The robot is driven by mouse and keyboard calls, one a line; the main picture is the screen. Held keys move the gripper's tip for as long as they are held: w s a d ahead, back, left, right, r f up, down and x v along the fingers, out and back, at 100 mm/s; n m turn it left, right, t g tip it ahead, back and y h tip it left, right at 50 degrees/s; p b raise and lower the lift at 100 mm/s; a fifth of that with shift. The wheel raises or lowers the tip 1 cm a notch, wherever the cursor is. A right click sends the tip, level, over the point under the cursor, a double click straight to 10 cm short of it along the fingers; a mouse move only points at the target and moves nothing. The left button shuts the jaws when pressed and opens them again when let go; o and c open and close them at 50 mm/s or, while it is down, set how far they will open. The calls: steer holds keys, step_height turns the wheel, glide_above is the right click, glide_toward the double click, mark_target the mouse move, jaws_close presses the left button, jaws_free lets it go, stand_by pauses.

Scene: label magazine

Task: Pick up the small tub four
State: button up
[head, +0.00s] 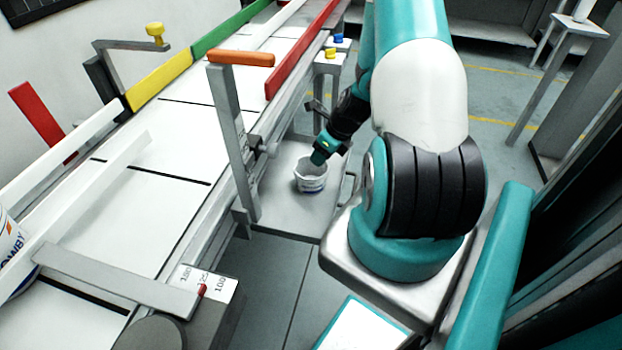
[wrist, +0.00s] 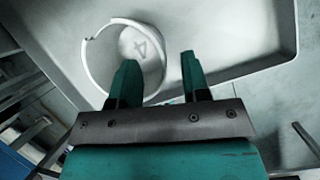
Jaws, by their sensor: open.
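My gripper (head: 321,157) is over the tub's rim in the head view. In the wrist view my gripper (wrist: 159,58) is open and empty. Its left finger overlaps the tub's opening and its right finger is outside, with the right rim between them. I cannot tell whether a finger touches the wall. The near rim is partly hidden by the left finger.
The tray (head: 280,221) has a raised edge. A grey post with an orange bar (head: 241,58) and the conveyor (head: 150,190) stand left of the tub. A larger labelled tub (head: 10,245) is at the far left. Posts with yellow and blue knobs stand behind.

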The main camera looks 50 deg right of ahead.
mark_target(312, 171)
steer(key=x, duration=0.4)
steer(key=shift+s+a+f, duration=0.1)
steer(key=shift+s+f, duration=0.05)
steer(key=shift+s, duration=0.05)
jaws_close()
